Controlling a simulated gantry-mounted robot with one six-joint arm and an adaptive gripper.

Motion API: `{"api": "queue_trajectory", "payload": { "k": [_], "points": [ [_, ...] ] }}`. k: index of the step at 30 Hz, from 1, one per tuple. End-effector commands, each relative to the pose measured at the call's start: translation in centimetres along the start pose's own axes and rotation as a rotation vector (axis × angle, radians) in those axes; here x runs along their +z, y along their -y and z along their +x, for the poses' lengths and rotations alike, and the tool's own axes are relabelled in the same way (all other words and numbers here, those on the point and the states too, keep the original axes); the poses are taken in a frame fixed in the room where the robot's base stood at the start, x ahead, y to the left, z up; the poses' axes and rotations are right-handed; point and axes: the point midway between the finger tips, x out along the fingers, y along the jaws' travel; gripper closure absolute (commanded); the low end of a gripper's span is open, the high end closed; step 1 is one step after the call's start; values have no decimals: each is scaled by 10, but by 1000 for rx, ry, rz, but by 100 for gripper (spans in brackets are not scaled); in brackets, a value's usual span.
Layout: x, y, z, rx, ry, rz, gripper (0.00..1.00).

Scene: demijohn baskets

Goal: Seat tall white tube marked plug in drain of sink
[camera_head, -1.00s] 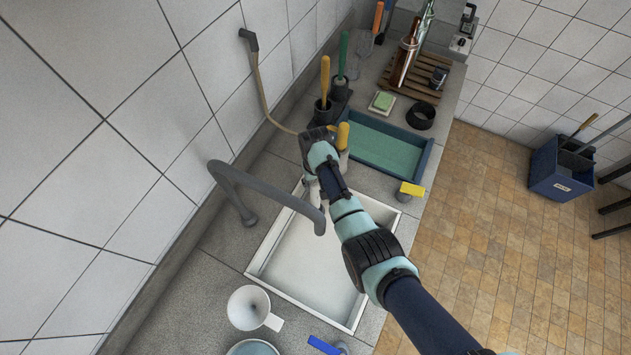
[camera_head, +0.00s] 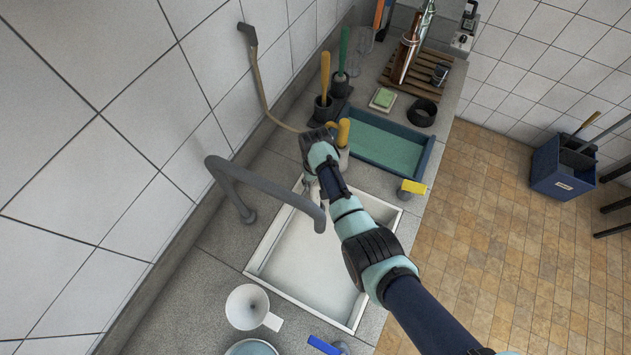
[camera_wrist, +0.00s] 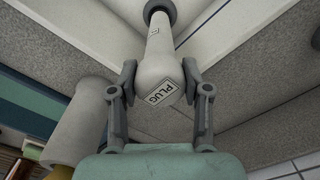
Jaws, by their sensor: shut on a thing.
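In the wrist view, my gripper (camera_wrist: 160,88) is shut on a tall white tube (camera_wrist: 158,68) with a boxed label reading PLUG. The tube points away from the camera, and a dark grey ring (camera_wrist: 159,10) shows at its far end. In the head view, my gripper (camera_head: 312,188) is over the far end of the white sink (camera_head: 310,268); my arm hides most of the tube and that corner. The drain is not visible in either view, so I cannot tell whether the tube's end touches it.
A grey faucet (camera_head: 262,190) arches over the sink's left side. A blue tray (camera_head: 385,145) lies beyond the sink, and a yellow-topped item (camera_head: 411,188) stands at its right. A white funnel (camera_head: 248,307) is at the near left. In the wrist view, a pale cylinder (camera_wrist: 78,125) is close on the left.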

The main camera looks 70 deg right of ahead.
Motion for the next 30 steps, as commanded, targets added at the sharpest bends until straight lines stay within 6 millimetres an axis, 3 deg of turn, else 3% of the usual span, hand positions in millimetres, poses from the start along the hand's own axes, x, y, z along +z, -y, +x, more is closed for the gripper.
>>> {"api": "queue_trajectory", "payload": {
  "k": [21, 22, 27, 30],
  "points": [
    [0, 0, 19, 0, -1, 0, 100],
    [0, 0, 18, 0, -1, 0, 51],
    [0, 0, 18, 0, -1, 0, 23],
    [0, 0, 18, 0, -1, 0, 23]
  ]
}}
